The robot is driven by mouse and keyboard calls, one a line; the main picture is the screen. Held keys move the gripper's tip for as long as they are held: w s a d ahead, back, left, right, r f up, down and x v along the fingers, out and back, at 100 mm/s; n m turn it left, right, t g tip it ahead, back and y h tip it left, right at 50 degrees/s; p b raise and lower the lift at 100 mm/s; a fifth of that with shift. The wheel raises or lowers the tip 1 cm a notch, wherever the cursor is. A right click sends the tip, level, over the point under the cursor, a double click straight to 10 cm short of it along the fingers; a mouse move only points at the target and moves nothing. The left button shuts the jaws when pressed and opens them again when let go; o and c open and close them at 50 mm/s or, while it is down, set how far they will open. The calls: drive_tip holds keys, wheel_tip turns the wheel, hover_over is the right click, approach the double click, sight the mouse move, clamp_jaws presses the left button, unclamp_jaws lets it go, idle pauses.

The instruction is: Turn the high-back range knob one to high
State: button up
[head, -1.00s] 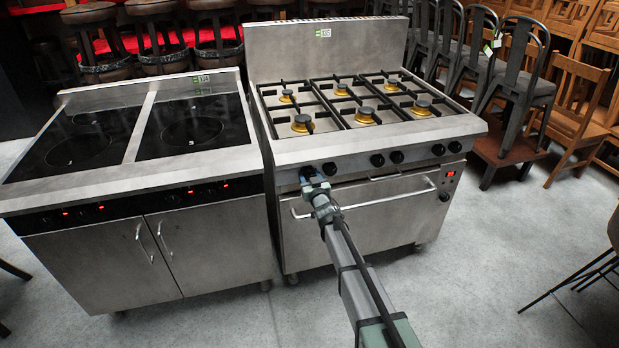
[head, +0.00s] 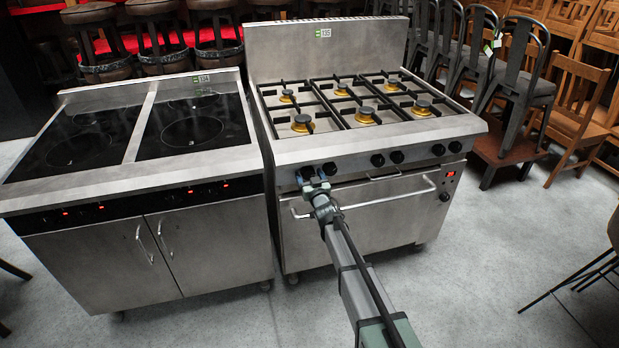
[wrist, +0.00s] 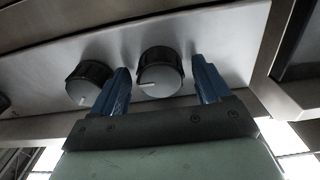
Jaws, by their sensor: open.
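The range (head: 365,215) is a steel six-burner cooker with a tall back panel and a row of black knobs along its front. My gripper (head: 312,182) is at the leftmost knob (head: 307,172) in the head view, partly hiding it. In the wrist view this knob (wrist: 161,74) sits between my two blue open fingers (wrist: 161,66), with visible gaps on both sides. Its white mark points left in that view. A neighbouring knob (wrist: 88,84) lies outside the left finger, its mark pointing down. I cannot tell whether the fingertips reach past the knob's face.
An oven door handle (head: 385,202) runs below the knobs. An induction range (head: 150,215) stands close on the left. Stacked metal chairs (head: 520,90) and wooden chairs (head: 575,100) stand at the right.

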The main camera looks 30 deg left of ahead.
drive_tip(key=v, duration=1.4)
drive_tip(key=shift+w, duration=0.1)
idle(0.3)
